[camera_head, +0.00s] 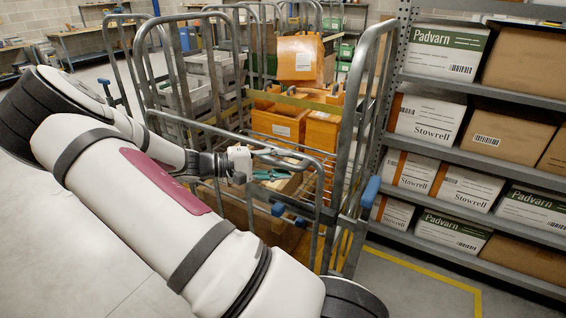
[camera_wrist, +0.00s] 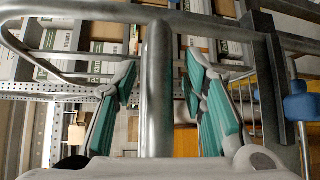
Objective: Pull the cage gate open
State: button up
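The cage gate (camera_head: 321,190) is a low grey tube frame with a rounded top corner, across the front of a grey wire roll cage (camera_head: 345,110). It appears shut across the front. A blue latch piece (camera_head: 278,209) sits on its horizontal bar. My gripper (camera_head: 268,174) is at the gate's upper part, its fingertips small in the head view. In the wrist view my gripper (camera_wrist: 161,64) is open, with teal-padded fingers on both sides of an upright grey tube (camera_wrist: 157,95). Gaps show between the tube and both fingers. A blue piece (camera_wrist: 302,106) is to the right.
Orange bins (camera_head: 283,124) and grey crates (camera_head: 212,70) fill the cages behind the gate. A rack of cartons (camera_head: 427,118) stands close on the right. A yellow floor line (camera_head: 430,272) runs before it. Open floor (camera_head: 60,250) lies at left.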

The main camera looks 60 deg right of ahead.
jog(key=shift+s+d, duration=0.1)
jog(key=shift+d, duration=0.05)
jog(key=shift+c, duration=0.4)
grip_shut()
